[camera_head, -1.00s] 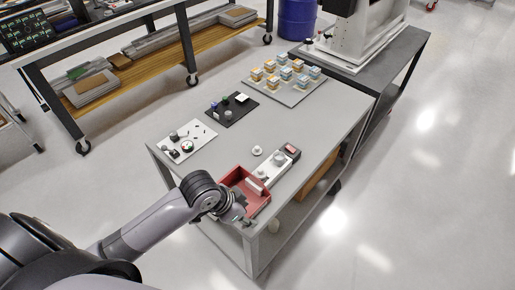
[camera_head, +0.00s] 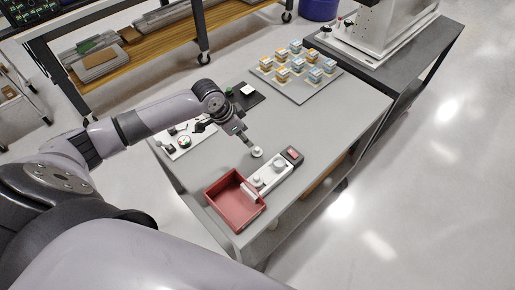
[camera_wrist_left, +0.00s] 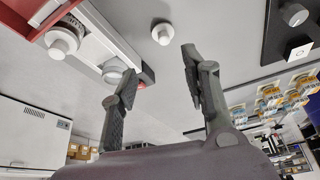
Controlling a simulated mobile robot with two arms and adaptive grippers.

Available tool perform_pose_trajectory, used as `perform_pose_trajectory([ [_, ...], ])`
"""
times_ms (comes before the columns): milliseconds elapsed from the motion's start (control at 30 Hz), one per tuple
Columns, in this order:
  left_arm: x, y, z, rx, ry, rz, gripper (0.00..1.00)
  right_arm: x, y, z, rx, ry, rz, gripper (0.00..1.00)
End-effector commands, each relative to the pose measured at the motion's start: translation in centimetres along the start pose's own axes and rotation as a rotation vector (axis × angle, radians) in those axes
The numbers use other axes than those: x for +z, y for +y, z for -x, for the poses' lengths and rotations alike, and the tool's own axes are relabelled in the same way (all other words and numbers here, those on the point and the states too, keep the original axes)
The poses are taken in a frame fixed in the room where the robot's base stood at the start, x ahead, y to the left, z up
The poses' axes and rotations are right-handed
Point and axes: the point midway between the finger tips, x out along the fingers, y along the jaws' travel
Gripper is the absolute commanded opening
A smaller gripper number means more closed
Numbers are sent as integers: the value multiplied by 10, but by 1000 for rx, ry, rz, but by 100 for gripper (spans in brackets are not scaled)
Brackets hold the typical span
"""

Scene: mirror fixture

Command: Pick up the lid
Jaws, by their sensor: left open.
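A small white round piece, which looks like the lid (camera_head: 257,152), lies on the grey table. It also shows in the left wrist view (camera_wrist_left: 163,33), top centre, with a small raised knob. My left gripper (camera_head: 249,141) is just behind and above it in the head view. In the wrist view the gripper's fingers (camera_wrist_left: 160,70) are spread with nothing between them, and the lid lies beyond the tips. A white fixture (camera_head: 268,176) with round white parts and a dark end block (camera_head: 292,155) sits in front of the lid. My right gripper is not visible.
A red open bin (camera_head: 230,205) stands at the table's front edge, beside the fixture. A tray of blue and orange blocks (camera_head: 294,88) is at the back. The table's right part is clear.

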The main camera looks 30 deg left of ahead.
Motion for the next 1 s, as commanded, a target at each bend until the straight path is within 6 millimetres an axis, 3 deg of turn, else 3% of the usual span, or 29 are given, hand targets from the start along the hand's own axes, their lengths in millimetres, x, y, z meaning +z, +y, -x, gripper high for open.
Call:
perform_pose_trajectory([
  [100, -2, 0, -25, 2, 1, 3, 43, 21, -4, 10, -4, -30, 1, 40],
  [167, -2, 0, -37, 1, 2, 2, 43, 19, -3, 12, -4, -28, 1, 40],
  [400, -1, 0, -64, -1, 2, 0, 43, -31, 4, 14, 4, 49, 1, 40],
  [500, 0, -1, -68, -2, 0, 0, 43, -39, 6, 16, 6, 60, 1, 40],
  [833, 4, -3, -107, 0, 2, 2, 43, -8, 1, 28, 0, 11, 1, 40],
  [1000, 5, -3, -117, -1, 1, 0, 43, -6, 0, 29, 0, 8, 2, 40],
])
